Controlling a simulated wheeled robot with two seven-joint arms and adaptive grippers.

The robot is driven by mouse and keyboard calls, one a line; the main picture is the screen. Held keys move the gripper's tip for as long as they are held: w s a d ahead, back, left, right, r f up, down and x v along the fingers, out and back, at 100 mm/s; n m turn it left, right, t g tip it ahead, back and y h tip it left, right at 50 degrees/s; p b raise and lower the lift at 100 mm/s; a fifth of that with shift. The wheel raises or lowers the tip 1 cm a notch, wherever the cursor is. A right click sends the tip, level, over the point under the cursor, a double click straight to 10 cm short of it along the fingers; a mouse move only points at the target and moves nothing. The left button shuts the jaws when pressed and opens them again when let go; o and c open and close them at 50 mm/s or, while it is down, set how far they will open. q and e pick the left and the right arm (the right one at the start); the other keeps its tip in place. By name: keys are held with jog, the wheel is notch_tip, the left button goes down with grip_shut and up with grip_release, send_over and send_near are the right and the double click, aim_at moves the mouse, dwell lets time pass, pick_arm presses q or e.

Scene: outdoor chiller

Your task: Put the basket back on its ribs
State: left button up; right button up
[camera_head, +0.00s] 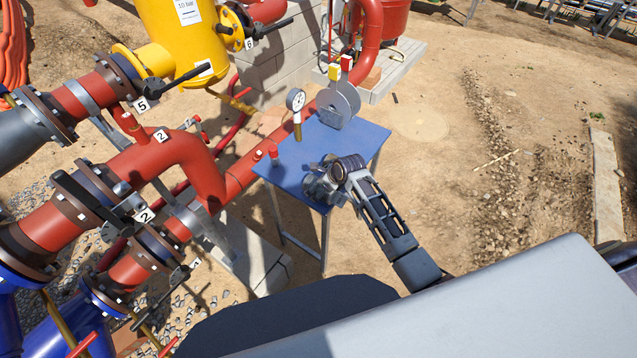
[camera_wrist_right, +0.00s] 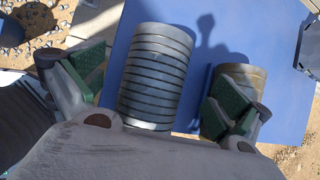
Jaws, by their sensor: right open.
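In the right wrist view a grey metal cylinder with dark rings around it (camera_wrist_right: 155,75) stands out over the blue table top, between the two green-padded fingers of my right gripper (camera_wrist_right: 160,95). The fingers are apart, with a gap seen on the cylinder's right side. A shorter brownish cylinder (camera_wrist_right: 241,74) is partly hidden behind the right finger. I cannot tell which of these is the basket or where its ribs are. In the head view my right gripper (camera_head: 322,184) is over the near side of the blue table (camera_head: 352,140) and hides what is below it. My left gripper is not in view.
A grey round housing (camera_head: 339,104) stands at the table's back edge, beside a pressure gauge (camera_head: 296,101). Small red caps (camera_head: 273,152) are at its left edge. Red pipes (camera_head: 180,165) with valves crowd the left. Open sandy ground (camera_head: 470,150) lies to the right.

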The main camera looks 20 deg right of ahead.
jog(key=shift+s+r, duration=0.2)
jog(key=shift+r, duration=0.25)
jog(key=shift+v, duration=2.25)
jog(key=shift+d, duration=0.1)
jog(key=v, duration=1.2)
jog(key=shift+s+f, duration=0.1)
